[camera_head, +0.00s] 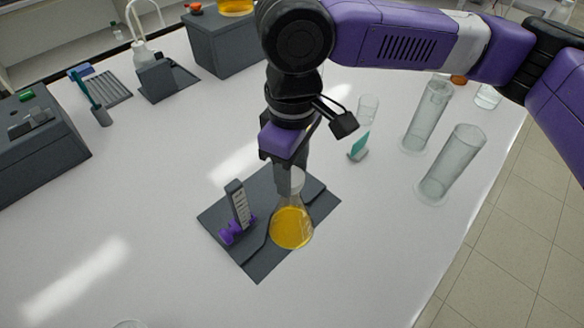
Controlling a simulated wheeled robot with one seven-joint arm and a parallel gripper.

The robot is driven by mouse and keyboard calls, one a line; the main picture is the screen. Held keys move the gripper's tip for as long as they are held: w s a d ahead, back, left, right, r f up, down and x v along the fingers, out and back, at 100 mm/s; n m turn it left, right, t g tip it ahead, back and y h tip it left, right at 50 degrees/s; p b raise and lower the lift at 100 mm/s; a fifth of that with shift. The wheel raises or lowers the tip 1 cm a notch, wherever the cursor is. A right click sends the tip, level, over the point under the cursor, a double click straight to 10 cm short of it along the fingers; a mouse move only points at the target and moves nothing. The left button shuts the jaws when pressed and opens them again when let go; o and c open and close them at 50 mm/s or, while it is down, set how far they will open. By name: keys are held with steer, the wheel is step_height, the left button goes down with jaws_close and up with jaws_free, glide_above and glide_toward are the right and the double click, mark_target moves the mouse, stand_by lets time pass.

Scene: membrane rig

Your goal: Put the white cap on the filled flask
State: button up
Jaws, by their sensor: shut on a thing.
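The filled flask (291,228) is a clear conical flask with yellow liquid. It is upright at the near right edge of the dark grey mat (262,262). My gripper (289,185) points down at the flask's neck, its fingers shut. A pale piece (297,178) shows at the fingertips; it looks like the white cap, but the fingers hide most of it and it blends with the glass neck. I cannot tell whether the cap touches the flask's mouth. No other white cap is in view.
A grey stand with a scale and purple parts (238,210) is on the mat, left of the flask. Grey box (225,45) is behind. The table front is mostly clear.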

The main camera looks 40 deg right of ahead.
steer(key=shift+f+b, duration=0.6)
steer(key=shift+f, duration=0.55)
stand_by(0.6)
steer(key=o, duration=1.4)
steer(key=shift+c, duration=0.2)
steer(key=shift+r, duration=0.1)
step_height(320, 180, up, 8)
steer(key=shift+f+b, duration=0.2)
steer(key=shift+b, duration=0.1)
steer(key=shift+a, duration=0.1)
